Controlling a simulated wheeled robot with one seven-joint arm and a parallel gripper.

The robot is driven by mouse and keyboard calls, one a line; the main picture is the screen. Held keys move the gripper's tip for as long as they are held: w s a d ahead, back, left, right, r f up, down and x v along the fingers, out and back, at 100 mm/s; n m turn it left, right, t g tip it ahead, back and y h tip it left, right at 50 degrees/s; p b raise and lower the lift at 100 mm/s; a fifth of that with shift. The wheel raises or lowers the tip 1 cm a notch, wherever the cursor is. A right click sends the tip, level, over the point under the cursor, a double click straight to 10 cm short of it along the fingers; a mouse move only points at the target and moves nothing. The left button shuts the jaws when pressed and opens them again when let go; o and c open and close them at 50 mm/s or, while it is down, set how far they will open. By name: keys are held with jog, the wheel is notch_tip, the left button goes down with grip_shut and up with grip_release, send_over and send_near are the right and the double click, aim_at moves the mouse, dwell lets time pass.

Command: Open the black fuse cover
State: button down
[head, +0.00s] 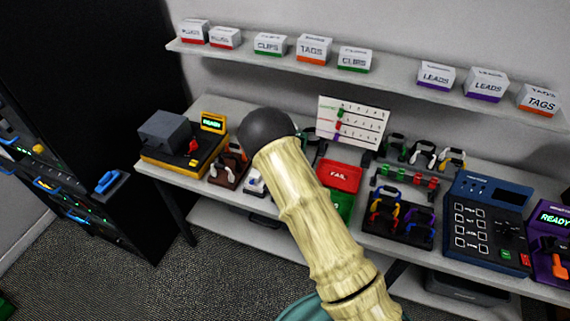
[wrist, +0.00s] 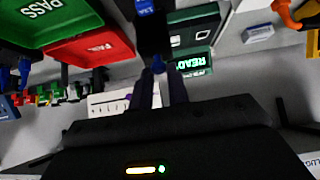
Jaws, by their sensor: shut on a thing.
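In the wrist view my gripper (wrist: 158,82) is shut, its two dark fingers close together on a small blue tab (wrist: 158,64). The tab sits at the near end of a black upright piece (wrist: 153,35), which looks like the black fuse cover. A blue label (wrist: 145,7) shows at its far end. I cannot tell how far the cover is swung. In the head view my pale arm and its dark joint hide the gripper and the cover.
A dark green box (wrist: 195,38) with a READY display is close beside the fingers. Red FAIL (head: 340,175) and green PASS (wrist: 35,20) trays are nearby. A blue keypad unit (head: 485,220) is at right. Labelled boxes line the shelf (head: 390,75) above.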

jog(key=shift+w+d+r+p, duration=0.15)
jog(key=shift+w+d+r, duration=0.05)
jog(key=shift+w, duration=0.4)
jog(key=shift+w+d+r+p, duration=0.15)
jog(key=shift+w+d, duration=0.05)
jog(key=shift+w, duration=0.35)
jog(key=c, duration=1.4)
grip_release()
jog(key=shift+s+f, duration=0.1)
jog(key=shift+f, duration=0.05)
jog(key=shift+o, duration=0.2)
jog(key=shift+s+a, duration=0.1)
jog(key=shift+s+a, duration=0.1)
jog(key=shift+s, duration=0.1)
jog(key=b+v, duration=0.1)
jog(key=v, duration=1.6)
jog(key=shift+w, duration=0.15)
